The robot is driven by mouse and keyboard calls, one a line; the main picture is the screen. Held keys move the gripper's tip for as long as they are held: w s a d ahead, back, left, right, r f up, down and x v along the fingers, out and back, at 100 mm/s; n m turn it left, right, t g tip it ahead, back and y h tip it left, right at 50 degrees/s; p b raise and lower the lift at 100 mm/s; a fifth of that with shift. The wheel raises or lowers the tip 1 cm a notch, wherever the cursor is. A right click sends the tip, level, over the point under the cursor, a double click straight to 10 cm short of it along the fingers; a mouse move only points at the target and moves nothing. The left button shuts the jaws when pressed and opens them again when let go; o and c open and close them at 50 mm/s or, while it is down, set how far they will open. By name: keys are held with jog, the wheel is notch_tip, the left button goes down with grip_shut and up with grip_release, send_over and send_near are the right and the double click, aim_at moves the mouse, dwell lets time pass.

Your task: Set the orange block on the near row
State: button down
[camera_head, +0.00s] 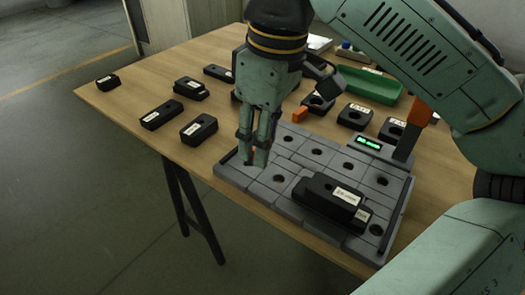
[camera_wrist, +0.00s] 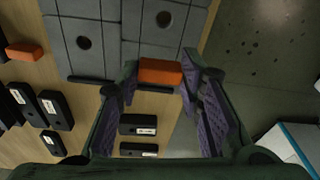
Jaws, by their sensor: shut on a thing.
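My gripper (camera_head: 254,158) points down over the left end of a grey tiled board (camera_head: 223,172). It is shut on an orange block (camera_wrist: 160,72), which shows between the fingertips in the wrist view. In the head view the fingers hide most of that block. I cannot tell whether the block touches the board. The board has rows of tiles, several with round holes. Black labelled blocks (camera_head: 325,197) lie on its near right part. A second orange block (camera_head: 300,114) lies on the table behind the board; the wrist view shows an orange block (camera_wrist: 24,51) at its left.
Several black labelled blocks (camera_head: 199,129) lie on the wooden table (camera_head: 135,83), left of and behind the board. A small green-lit display (camera_head: 368,143) stands at the board's back right. A green tray (camera_head: 368,86) is farther back. The table's front-left edge is close.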

jog(key=shift+w+f+b, duration=0.1)
jog(key=shift+f+b, duration=0.25)
jog(key=shift+f, duration=1.4)
jog(key=shift+f, duration=0.15)
jog(key=c, duration=1.1)
grip_release()
notch_tip(320, 180, up, 12)
jog(key=d+p, duration=0.1)
jog(key=p, duration=0.2)
jog(key=shift+s+d, duration=0.15)
jog(key=shift+s, duration=0.2)
